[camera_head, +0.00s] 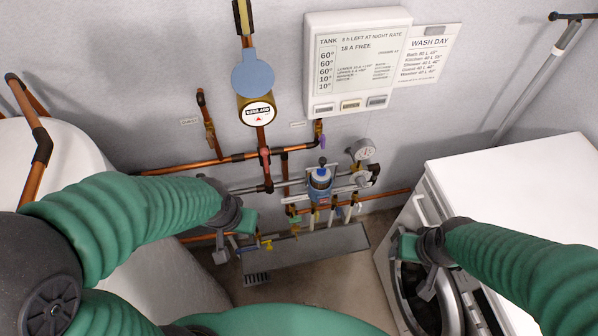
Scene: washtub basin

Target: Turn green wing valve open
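A small green handle (294,219), which looks like the green wing valve, sits low on the pipework at the wall, above the grey trough. It is small in the picture, so its exact turn is hard to read. My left gripper (231,247) is to the left of it, near the left end of the trough and apart from the green handle. My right gripper (409,262) is well to the right, in front of the washing machine. The fingers of both are small and partly hidden by the wrists, so I cannot tell how far apart they are.
A yellow-handled tap (266,243) is close to my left gripper. A blue-topped filter unit (320,184) and a gauge (362,149) stand above the trough (335,246). A white tank (75,165) is at left, a washing machine (520,180) at right. Copper pipes (180,168) cross the wall.

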